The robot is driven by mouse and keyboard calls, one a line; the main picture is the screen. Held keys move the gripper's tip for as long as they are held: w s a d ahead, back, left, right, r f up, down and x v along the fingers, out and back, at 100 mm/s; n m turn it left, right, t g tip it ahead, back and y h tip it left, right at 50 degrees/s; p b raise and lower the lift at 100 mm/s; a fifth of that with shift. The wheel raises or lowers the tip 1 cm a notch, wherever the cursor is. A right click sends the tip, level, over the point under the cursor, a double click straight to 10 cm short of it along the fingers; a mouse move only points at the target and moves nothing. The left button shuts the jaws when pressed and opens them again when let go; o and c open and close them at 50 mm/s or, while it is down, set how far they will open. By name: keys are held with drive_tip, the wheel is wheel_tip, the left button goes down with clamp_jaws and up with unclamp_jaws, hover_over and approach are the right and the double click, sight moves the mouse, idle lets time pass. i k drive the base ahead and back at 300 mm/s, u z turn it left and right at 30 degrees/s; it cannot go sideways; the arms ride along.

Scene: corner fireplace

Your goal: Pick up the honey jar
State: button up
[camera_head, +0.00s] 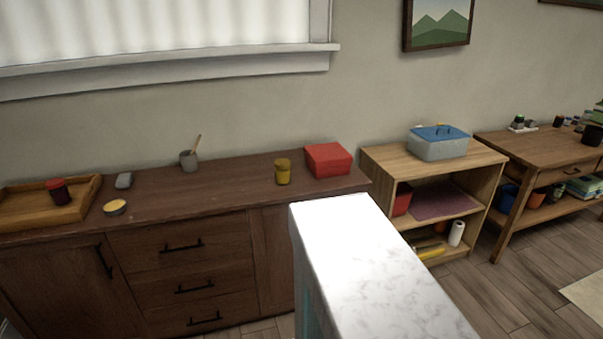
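A yellow-amber jar with a darker yellow lid (283,173), which looks like the honey jar, stands upright on the dark wooden sideboard (210,197). It is left of a red box (328,160), with a small gap between them. My gripper is not in this view, so its state and its distance from the jar do not show.
A white marble-patterned block (375,265) fills the front centre, before the sideboard's right end.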

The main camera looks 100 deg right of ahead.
sight(281, 176)
drive_tip(key=k, duration=1)
drive_tip(key=z, duration=1.35)
drive_tip(key=i, duration=0.5)
drive_tip(key=u, duration=0.15)
